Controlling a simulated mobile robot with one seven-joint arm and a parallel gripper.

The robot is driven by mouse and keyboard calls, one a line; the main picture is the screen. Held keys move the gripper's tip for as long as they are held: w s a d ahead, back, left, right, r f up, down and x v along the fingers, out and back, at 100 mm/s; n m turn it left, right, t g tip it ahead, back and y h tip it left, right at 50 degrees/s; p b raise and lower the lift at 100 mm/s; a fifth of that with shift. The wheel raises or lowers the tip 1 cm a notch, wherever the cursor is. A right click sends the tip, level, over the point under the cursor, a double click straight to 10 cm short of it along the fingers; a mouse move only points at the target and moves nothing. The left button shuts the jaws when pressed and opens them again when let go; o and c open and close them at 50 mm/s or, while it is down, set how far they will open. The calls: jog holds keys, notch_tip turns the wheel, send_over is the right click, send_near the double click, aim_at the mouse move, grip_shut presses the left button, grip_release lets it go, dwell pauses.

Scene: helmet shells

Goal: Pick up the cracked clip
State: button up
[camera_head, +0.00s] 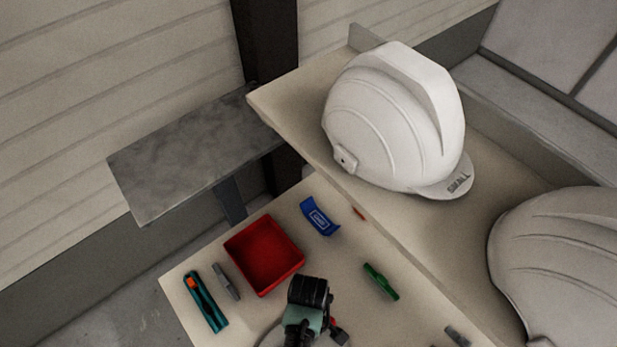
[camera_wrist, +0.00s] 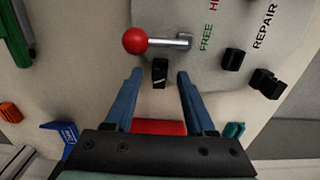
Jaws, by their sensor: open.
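A small black clip (camera_wrist: 160,72) with a pale line across it, which looks like the cracked one, sits near a red-knobbed lever (camera_wrist: 136,41) in the wrist view. My gripper (camera_wrist: 160,75) is open, with its two blue fingers on either side of this clip in the picture and nothing held. I cannot tell how far above it the fingertips are. Two more black clips (camera_wrist: 233,60) (camera_wrist: 267,83) lie to the right, by the word REPAIR. In the head view my gripper (camera_head: 304,325) hides most of this area, and its fingertips are not clear.
A red tray (camera_head: 236,263) stands on the table (camera_head: 235,320), with a blue labelled piece (camera_head: 319,216), a teal tool (camera_head: 205,302) and a green piece (camera_head: 380,281) around it. White helmets (camera_head: 385,120) (camera_head: 560,260) rest on the raised shelf at right.

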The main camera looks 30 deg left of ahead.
grip_shut()
jog(key=shift+r, duration=0.1)
dwell(0.4)
